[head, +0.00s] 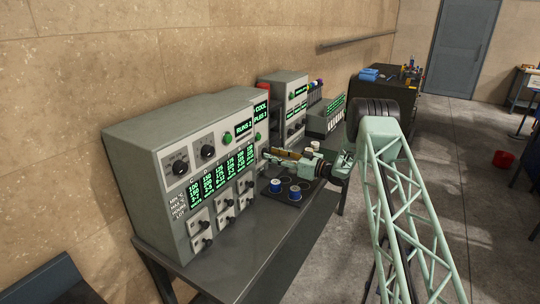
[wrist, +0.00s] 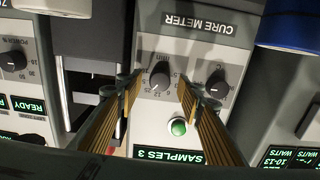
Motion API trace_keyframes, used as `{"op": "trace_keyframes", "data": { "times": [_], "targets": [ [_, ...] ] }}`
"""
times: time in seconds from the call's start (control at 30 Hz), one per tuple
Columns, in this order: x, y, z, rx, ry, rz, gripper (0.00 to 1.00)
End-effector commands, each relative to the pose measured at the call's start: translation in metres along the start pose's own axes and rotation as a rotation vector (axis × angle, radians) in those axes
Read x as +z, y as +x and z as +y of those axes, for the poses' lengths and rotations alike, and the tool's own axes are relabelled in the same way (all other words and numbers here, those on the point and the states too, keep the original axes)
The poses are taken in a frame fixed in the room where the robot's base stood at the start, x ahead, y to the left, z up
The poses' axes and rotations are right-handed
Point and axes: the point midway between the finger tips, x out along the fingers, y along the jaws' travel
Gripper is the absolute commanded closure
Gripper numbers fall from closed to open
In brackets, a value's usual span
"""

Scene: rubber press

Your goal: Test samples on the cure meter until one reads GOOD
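The cure meter (wrist: 225,50) fills the middle of the wrist view, upside down, with its label legible. It has two black knobs, a green button (wrist: 178,127) and a display reading SAMPLES 3 (wrist: 168,155). My gripper (wrist: 159,82) is open and empty, its fingertips on either side of the left knob (wrist: 160,76). Whether they touch the panel I cannot tell. In the head view my gripper (head: 268,154) is beside the consoles, above the bench. Two blue-and-white spools, one here (head: 275,186) and one here (head: 295,192), stand below it; whether they are samples is unclear.
A large grey console (head: 135,150) with green readouts stands at the left of the bench (head: 235,250). A blue round object (wrist: 290,25) sits close at the wrist view's top right.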

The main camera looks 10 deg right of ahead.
Motion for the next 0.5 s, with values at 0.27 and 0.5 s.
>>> {"op": "trace_keyframes", "data": {
  "times": [0.27,0.5],
  "targets": [
    [0.0,0.015,-0.001,-0.001,0.001,0.0,0.66],
    [0.0,0.017,0.0,0.0,0.001,0.0,0.66]
  ]
}}
